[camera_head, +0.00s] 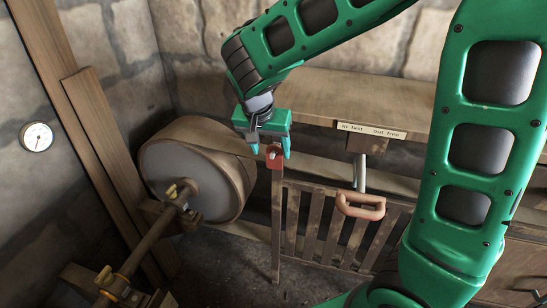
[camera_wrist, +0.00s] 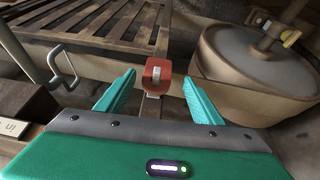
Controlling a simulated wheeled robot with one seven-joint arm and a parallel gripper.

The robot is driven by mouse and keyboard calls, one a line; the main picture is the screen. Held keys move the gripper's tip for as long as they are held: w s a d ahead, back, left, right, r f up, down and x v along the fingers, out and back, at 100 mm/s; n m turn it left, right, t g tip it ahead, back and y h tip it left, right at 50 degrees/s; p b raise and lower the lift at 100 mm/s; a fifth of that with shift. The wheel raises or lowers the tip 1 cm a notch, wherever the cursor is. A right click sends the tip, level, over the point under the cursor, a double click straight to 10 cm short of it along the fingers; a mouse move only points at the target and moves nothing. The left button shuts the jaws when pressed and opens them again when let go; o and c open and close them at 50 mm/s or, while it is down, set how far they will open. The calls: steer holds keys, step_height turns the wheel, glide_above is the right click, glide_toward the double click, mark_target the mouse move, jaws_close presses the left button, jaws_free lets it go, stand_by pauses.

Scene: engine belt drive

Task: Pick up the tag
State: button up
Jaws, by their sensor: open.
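The tag is most likely the small red piece (camera_head: 273,162) at the top of a thin wooden post, just below and between my fingers in the head view. In the wrist view the red tag (camera_wrist: 157,69) has a pale strip or peg through its middle and sits near the line between the fingertips. My gripper (camera_head: 270,149) is open and empty, with one teal finger on each side of the tag. In the wrist view my gripper (camera_wrist: 159,78) shows gaps on both sides of the tag. I cannot tell the exact depth between fingertips and tag.
A large belt wheel (camera_head: 185,178) stands left of the post (camera_head: 276,225). A slatted wooden gate (camera_head: 330,228) and a lever with a brown handle (camera_head: 360,206) are to the right. A wooden beam with a label (camera_head: 371,130) runs behind.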

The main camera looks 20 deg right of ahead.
mark_target(275, 168)
steer(key=shift+d+x, duration=0.1)
steer(key=shift+x, duration=1.4)
steer(key=shift+d+x, duration=0.15)
steer(key=shift+x, duration=1.35)
steer(key=shift+s, duration=0.1)
steer(key=c, duration=1.2)
steer(key=shift+r, duration=0.15)
